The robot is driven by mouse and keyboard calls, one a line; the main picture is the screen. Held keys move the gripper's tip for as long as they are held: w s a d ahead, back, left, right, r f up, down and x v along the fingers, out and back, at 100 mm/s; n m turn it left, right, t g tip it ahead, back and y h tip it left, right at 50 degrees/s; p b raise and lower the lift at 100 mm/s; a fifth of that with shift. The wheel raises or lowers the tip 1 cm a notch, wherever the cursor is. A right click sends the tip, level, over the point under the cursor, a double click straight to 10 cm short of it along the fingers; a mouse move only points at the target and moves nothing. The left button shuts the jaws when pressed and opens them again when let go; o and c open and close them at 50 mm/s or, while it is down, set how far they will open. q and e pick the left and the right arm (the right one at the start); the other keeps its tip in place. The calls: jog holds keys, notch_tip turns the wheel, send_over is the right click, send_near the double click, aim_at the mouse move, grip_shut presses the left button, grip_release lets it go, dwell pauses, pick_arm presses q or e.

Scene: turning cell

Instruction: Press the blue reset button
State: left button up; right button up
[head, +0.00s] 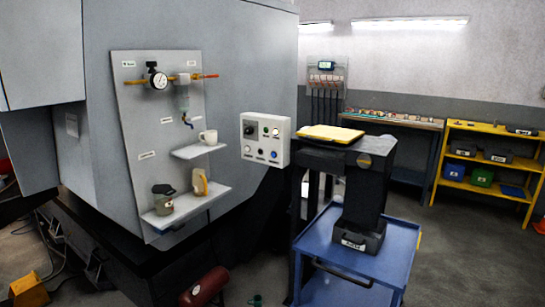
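The blue reset button (274,155) is at the lower right of a light grey control panel (258,141) on the side of the big grey machine. Nothing covers the panel's face. Neither of my grippers is in view.
Left of the panel, a board (150,110) holds a gauge (157,79) and shelves with cups. Right of it, a dark stand with a yellow top (331,133) rises by a blue cart (385,260). A red cylinder (204,287) lies low in front. Open floor is at right.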

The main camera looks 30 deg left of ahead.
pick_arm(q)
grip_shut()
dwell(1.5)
